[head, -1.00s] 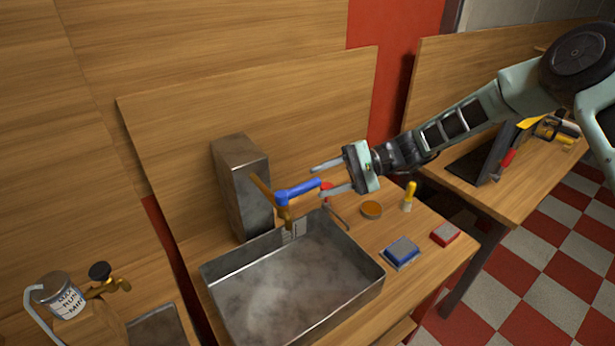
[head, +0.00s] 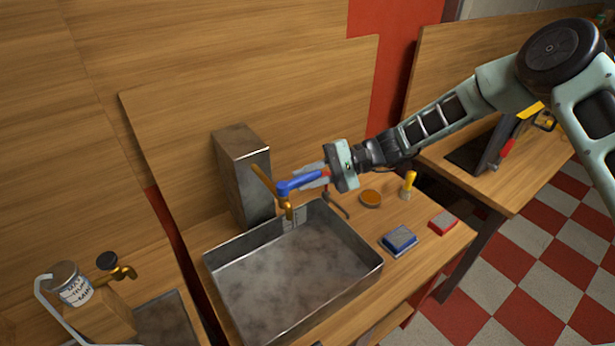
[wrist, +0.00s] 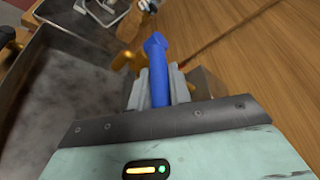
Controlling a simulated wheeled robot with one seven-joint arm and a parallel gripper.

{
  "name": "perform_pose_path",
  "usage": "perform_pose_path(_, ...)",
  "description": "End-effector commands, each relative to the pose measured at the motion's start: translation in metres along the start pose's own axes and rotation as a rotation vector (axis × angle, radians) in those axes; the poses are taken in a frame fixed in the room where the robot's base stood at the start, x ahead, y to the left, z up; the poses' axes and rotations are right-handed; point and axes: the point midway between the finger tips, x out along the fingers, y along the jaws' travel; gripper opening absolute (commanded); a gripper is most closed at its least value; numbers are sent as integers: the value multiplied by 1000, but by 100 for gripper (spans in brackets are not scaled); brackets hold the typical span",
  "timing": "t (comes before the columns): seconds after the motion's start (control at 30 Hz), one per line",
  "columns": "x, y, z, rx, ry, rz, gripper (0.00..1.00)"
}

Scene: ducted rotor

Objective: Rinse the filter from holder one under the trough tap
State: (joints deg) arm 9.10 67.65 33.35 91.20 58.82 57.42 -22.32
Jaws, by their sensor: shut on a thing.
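My gripper (head: 312,177) is shut on the blue lever (head: 288,187) of the brass trough tap (head: 287,208). In the wrist view the blue lever (wrist: 157,65) runs up between the two grey fingers. The tap stands at the back of the metal trough (head: 365,283), beside a grey metal box (head: 240,160). The trough shows a bare, stained floor, and I see no clear stream of water. I cannot pick out a filter or holder one for certain in these views.
A blue block with a grey top (head: 400,238) and a red one (head: 443,222) lie right of the trough. An orange-topped round dish (head: 370,198) and a yellow-handled tool (head: 408,185) stand behind them. A labelled canister (head: 72,285) and another brass tap (head: 118,268) are at lower left.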

Motion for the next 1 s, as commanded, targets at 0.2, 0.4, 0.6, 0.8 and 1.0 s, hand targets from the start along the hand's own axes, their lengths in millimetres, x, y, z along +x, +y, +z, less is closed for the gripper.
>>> perform_pose_path(0.2,-2,7,3,24,82,-57,0)
perform_pose_path(0.4,-3,12,9,51,189,-123,0)
perform_pose_path(0.6,-3,11,14,61,231,-144,0)
perform_pose_path(0.8,-3,10,14,61,233,-142,0)
perform_pose_path(1.0,-3,10,14,60,233,-142,41)
